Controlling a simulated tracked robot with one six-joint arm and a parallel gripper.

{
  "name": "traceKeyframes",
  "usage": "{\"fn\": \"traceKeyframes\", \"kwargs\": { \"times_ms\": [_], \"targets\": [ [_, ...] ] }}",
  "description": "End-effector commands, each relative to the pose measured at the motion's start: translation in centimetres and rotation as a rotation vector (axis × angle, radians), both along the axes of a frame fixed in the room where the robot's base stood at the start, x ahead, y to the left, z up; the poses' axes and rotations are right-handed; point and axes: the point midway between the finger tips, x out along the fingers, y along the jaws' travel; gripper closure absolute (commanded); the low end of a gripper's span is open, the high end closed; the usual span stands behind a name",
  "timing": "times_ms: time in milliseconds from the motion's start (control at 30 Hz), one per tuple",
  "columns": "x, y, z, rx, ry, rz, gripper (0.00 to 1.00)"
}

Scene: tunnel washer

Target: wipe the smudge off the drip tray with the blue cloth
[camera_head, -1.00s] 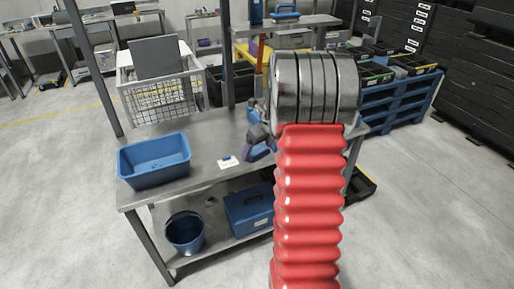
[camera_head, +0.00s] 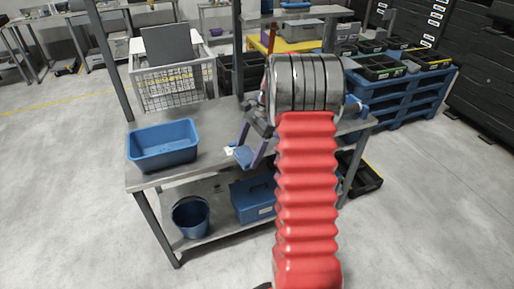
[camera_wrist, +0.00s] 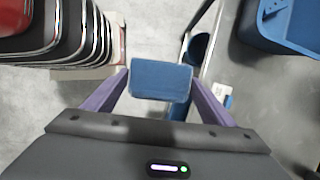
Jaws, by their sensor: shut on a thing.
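My gripper (camera_head: 251,155) is in front of the workbench in the head view, its purple fingers pointing down. It is shut on the blue cloth (camera_wrist: 161,80), a folded, block-like pad that spans the gap between both fingers in the wrist view. The cloth also shows in the head view (camera_head: 243,156), held by the fingertips near the bench's front edge. I cannot make out the drip tray or a smudge for certain in either view. My red arm sleeve hides part of the bench's right side.
A grey workbench (camera_head: 190,175) bears a blue tub (camera_head: 163,146) at left and a small white card (camera_head: 231,150). A blue bucket (camera_head: 191,217) and blue box (camera_head: 254,200) stand on its lower shelf. A black tray (camera_head: 362,177) lies on the floor at right. Floor at front left is free.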

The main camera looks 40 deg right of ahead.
Motion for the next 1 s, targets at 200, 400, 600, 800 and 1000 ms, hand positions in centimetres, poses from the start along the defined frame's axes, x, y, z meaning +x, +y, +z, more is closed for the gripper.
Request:
{"fn": "traceKeyframes", "kwargs": {
  "times_ms": [200,400,600,800,1000],
  "targets": [
    [0.7,4.3,0.3,0.000,0.000,0.454,0.40],
    [1.4,9.2,0.6,0.001,0.001,0.882,0.40],
    [2.3,14.3,0.7,0.001,0.001,1.241,0.40],
    [3.1,20.1,0.5,0.001,0.001,1.519,0.40],
    [3.6,25.1,-0.1,0.002,0.001,1.683,0.40]
  ]
}}
